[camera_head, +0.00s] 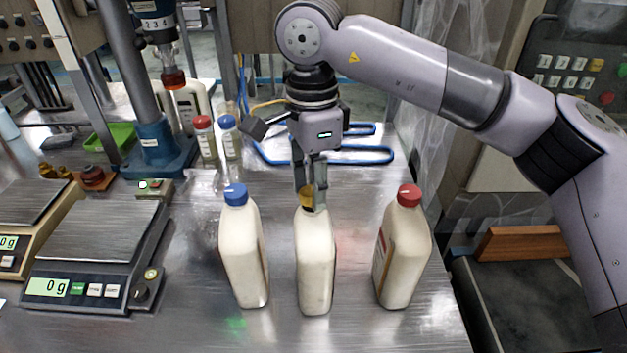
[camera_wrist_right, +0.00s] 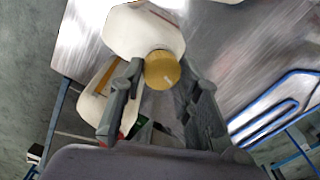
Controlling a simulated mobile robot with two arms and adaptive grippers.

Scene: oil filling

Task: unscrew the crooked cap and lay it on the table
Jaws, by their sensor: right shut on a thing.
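Three white bottles stand upright in a row on the metal table. The middle bottle (camera_head: 314,262) has a yellow cap (camera_head: 305,197) at its neck; the cap also shows in the right wrist view (camera_wrist_right: 162,70). My right gripper (camera_head: 311,203) points down over this bottle and is shut on the yellow cap, one finger at each side. The fingers partly hide the cap in the head view, so I cannot tell its tilt. The left bottle has a blue cap (camera_head: 236,194), the right bottle a red cap (camera_head: 409,195). My left gripper is not in view.
Scales (camera_head: 92,288) stand at the left. A blue press stand (camera_head: 158,150), small capped vials (camera_head: 204,138) and a blue looped rack (camera_head: 350,155) are behind. Bare table (camera_head: 400,325) lies in front of the bottles. The neighbouring bottles stand close on both sides.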

